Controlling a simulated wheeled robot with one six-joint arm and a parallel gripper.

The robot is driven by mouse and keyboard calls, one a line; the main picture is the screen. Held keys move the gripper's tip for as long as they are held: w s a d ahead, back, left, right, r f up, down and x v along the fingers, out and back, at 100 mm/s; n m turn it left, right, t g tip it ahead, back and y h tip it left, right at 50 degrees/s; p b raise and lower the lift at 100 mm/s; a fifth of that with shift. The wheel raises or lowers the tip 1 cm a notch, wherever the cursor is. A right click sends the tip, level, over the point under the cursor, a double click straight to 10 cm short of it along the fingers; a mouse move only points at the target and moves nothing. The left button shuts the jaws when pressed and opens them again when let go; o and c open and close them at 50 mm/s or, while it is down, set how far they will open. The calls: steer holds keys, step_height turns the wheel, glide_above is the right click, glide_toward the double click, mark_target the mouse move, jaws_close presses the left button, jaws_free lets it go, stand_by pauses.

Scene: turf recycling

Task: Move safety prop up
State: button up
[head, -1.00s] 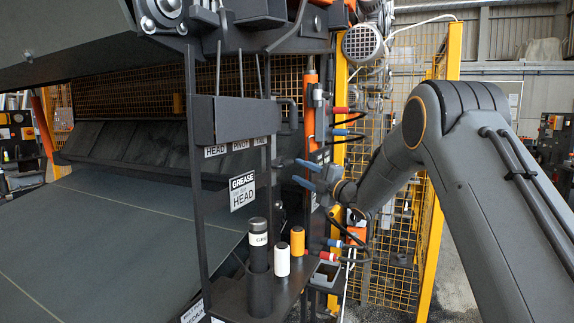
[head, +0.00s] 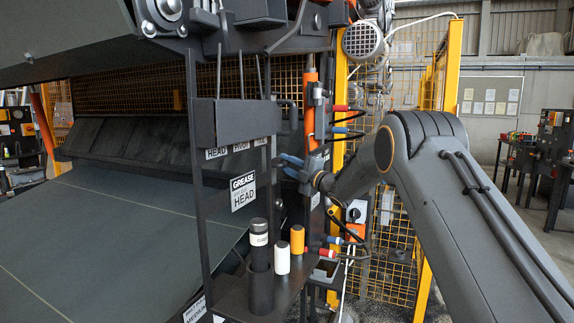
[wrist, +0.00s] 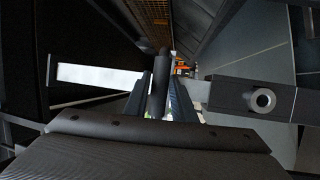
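The safety prop cannot be made out for certain. A dark round bar (wrist: 158,85) stands between the two fingers of my gripper (wrist: 162,88) in the wrist view and may be part of it. The fingers look apart, with light gaps beside the bar; I cannot see firm contact. In the head view, my gripper's blue fingers (head: 290,162) point left at the machine's side frame, just below and left of an upright orange cylinder (head: 311,108). The fingertips are partly lost against the dark frame.
A grease shelf with a black tube (head: 260,262), a white bottle (head: 282,258) and an orange bottle (head: 297,239) is below my gripper. Red and blue hose couplings (head: 340,130) stick out at right. A yellow mesh guard (head: 392,240) stands behind my arm.

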jaws_close()
step_height(320, 180, up, 13)
steer(key=b, duration=0.1)
steer(key=o, duration=0.5)
jaws_free()
steer(key=shift+f, duration=0.15)
steer(key=b+v, duration=0.2)
steer(key=v, duration=0.5)
steer(key=shift+s+d, duration=0.25)
steer(key=shift+d, duration=0.05)
steer(key=shift+f, duration=0.1)
